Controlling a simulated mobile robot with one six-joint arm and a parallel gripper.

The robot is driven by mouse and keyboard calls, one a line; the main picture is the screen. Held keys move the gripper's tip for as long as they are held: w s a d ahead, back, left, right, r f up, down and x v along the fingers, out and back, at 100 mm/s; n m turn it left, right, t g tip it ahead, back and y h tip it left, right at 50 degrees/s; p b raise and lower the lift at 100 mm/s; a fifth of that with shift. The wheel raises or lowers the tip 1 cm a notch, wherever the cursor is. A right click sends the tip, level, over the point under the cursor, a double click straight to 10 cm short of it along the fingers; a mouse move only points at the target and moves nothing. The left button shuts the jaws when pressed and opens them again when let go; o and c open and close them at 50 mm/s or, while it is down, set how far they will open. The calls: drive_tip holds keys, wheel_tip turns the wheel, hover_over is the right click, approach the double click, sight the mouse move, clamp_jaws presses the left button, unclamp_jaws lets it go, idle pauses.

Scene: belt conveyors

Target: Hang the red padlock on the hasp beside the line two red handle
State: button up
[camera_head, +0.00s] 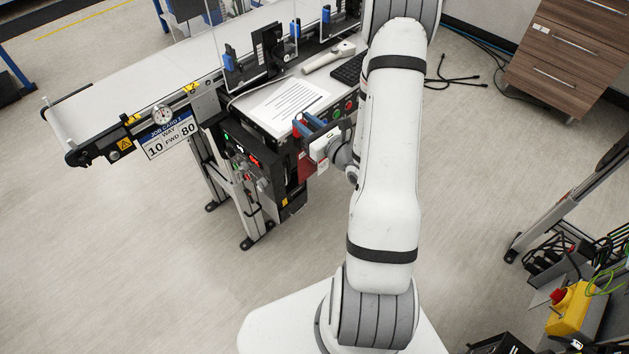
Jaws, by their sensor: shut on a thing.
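My gripper (306,126) is at the right end of a dark control box (238,146), which hangs under the conveyor's side. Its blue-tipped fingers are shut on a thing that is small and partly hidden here. A dark red piece (306,167) shows just below the gripper and looks like the red padlock; its shackle cannot be made out. The box front has small lit displays and several knobs or handles. The line two red handle and its hasp cannot be told apart at this size.
The belt conveyor (118,77) runs along the upper left, with a job card sign (170,137) on its near end. A shelf beside it holds a paper sheet (288,104), a white scanner-like tool (328,57) and a keyboard (349,69). Floor at lower left is clear.

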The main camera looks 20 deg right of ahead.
drive_tip(key=s+d+f+b, duration=0.3)
drive_tip(key=s+f+b, duration=0.1)
drive_tip(key=f+b, duration=0.3)
drive_tip(key=s+d+f+y+b, duration=0.1)
drive_tip(key=s+d+f+b, duration=0.3)
drive_tip(key=f+b, duration=0.3)
drive_tip(key=s+d+f+b, duration=0.3)
drive_tip(key=s+f+b, duration=0.2)
drive_tip(key=f+b, duration=0.2)
drive_tip(key=shift+s+d+f+n+g+y, duration=0.25)
drive_tip(key=shift+s+d+n+g+y, duration=0.05)
drive_tip(key=shift+s+d+n, duration=0.1)
drive_tip(key=shift+w, duration=0.1)
drive_tip(key=b+x, duration=0.1)
drive_tip(key=x, duration=1.7)
drive_tip(key=shift+w+f, duration=0.1)
drive_tip(key=shift+f, duration=0.45)
drive_tip(key=shift+d+b, duration=0.1)
drive_tip(key=shift+b, duration=0.2)
